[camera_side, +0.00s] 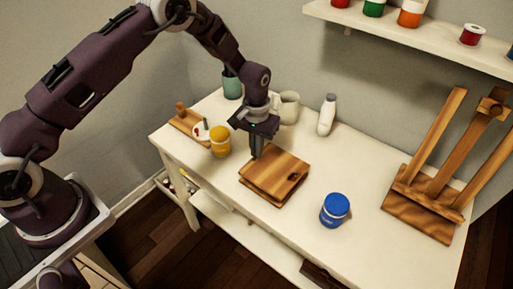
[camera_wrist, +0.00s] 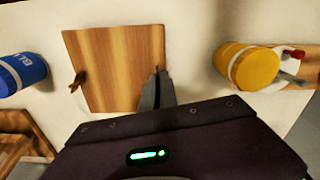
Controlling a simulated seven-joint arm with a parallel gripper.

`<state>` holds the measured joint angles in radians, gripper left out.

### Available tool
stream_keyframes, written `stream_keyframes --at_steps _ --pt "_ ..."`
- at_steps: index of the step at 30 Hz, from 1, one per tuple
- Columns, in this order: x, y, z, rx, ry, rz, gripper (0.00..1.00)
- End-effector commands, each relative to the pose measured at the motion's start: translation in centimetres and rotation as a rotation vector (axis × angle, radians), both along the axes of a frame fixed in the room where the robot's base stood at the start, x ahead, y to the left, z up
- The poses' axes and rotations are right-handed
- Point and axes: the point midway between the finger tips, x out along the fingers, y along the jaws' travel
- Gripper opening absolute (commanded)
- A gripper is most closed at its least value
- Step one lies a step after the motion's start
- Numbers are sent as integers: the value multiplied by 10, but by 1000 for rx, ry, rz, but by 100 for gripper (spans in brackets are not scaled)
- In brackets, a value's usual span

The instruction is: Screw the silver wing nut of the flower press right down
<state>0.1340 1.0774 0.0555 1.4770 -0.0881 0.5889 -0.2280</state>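The flower press (camera_side: 275,170) is a pair of square wooden boards lying on the white table; its top board (camera_wrist: 115,65) also shows in the wrist view. A dark brownish wing nut (camera_side: 292,177) stands near the press's right edge, and it shows at the left in the wrist view (camera_wrist: 77,81). My gripper (camera_side: 256,152) points down at the opposite edge of the press. Its fingers (camera_wrist: 157,88) are close together there. I cannot make out the silver wing nut; the fingers cover that spot, so I cannot tell whether they grip anything.
A blue jar (camera_side: 334,210) stands right of the press, a yellow jar (camera_side: 220,141) left of it. Behind are a white bottle (camera_side: 327,115), a pale mug (camera_side: 289,107) and a green cup (camera_side: 232,84). A wooden easel (camera_side: 430,190) stands at the right.

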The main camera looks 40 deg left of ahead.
Motion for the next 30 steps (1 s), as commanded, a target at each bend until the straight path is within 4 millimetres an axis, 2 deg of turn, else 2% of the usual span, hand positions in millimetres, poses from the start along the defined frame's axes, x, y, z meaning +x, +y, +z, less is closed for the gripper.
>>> stream_keyframes --at_steps 12,29,30 --pt "0 0 0 -1 0 -183 0" --pt "0 0 0 0 1 -214 0" --pt "0 0 0 0 1 -214 5"
